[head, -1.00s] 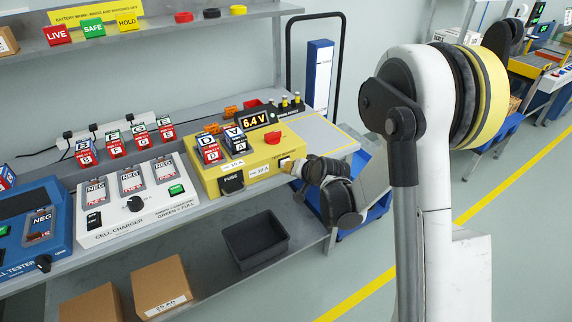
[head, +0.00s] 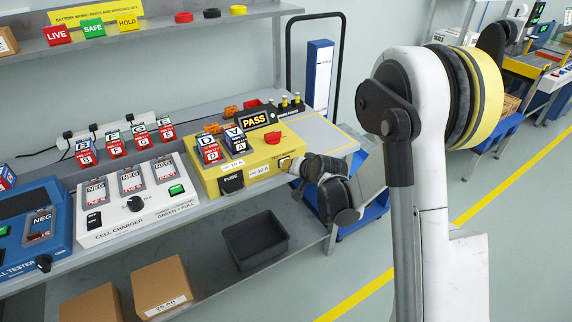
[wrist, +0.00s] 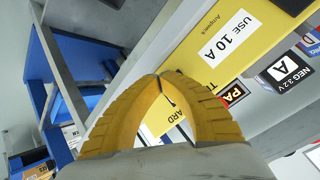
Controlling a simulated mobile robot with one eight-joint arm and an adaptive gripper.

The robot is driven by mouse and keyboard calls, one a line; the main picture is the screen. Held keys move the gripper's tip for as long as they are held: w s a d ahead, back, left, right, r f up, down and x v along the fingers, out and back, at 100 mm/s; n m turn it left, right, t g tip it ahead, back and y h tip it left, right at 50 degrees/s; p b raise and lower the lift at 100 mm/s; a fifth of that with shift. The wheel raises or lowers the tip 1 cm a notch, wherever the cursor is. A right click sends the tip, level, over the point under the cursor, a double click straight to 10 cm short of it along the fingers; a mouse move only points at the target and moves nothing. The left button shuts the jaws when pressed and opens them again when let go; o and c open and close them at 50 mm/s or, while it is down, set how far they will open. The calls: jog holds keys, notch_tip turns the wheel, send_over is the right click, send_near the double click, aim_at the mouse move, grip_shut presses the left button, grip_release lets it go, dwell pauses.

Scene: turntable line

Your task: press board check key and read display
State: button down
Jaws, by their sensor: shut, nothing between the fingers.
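The yellow test board (head: 207,183) stands on the bench, with cells D (head: 209,150) and A (head: 235,140) in it. Its display (head: 254,119) reads PASS in the head view; only "PA" of the display (wrist: 234,93) shows in the wrist view. The pale key (head: 285,163) is at the board's front right corner. My gripper (head: 289,166) is shut and empty, its tips right at the key. In the wrist view the yellow fingers of my gripper (wrist: 160,78) meet at their tips and hide part of the board's lettering; whether they touch the key I cannot tell.
The white cell charger (head: 140,203) and blue cell tester (head: 30,240) stand to the left. Several loose cells stand behind the charger. A black bin (head: 256,240) and cardboard boxes sit on the lower shelf. The bench right of the board is clear.

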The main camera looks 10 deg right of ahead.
jog(key=shift+s, duration=0.1)
jog(key=shift+s+d, duration=0.25)
jog(key=shift+s, duration=0.5)
jog(key=s, duration=0.1)
jog(key=s+d, duration=0.1)
jog(key=s, duration=0.2)
jog(key=shift+s+d, duration=0.3)
jog(key=shift+s, duration=0.1)
dwell(0.6)
